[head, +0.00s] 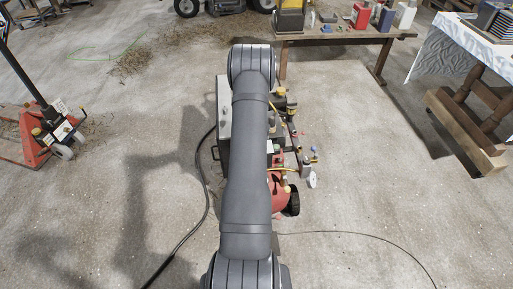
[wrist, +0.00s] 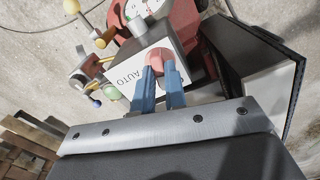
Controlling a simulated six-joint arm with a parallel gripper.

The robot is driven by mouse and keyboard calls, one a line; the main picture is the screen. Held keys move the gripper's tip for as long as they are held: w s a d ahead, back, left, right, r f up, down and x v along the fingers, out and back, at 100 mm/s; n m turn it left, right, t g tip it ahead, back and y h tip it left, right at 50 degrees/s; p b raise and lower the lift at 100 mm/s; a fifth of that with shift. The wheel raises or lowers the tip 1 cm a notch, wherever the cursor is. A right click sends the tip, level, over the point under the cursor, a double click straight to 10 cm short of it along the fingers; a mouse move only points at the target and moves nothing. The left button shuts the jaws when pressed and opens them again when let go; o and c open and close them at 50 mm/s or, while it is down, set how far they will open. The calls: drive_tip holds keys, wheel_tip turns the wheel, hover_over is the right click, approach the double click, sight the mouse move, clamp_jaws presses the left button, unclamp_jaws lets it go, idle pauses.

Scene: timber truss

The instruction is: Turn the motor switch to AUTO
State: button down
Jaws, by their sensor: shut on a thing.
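In the wrist view, the motor switch is a round red knob (wrist: 160,60) on the light face of a grey box (wrist: 178,40). The word AUTO is printed on that face beside the knob, upside down in this view. My gripper (wrist: 162,76) has its two blue fingers shut on the red knob, one on each side. Which way the knob points cannot be told. In the head view my arm covers much of the red compressor (head: 281,192) and hides the switch and the gripper.
A dark-edged panel (wrist: 255,75) is at right. In the head view a black hose (head: 205,195) lies left; open floor surrounds the machine.

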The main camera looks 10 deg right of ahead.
drive_tip(key=m, duration=0.3)
idle(0.4)
drive_tip(key=m, duration=0.4)
drive_tip(key=shift+m, duration=1)
drive_tip(key=m, duration=0.5)
drive_tip(key=c, duration=1.1)
unclamp_jaws()
drive_tip(key=shift+c, duration=0.2)
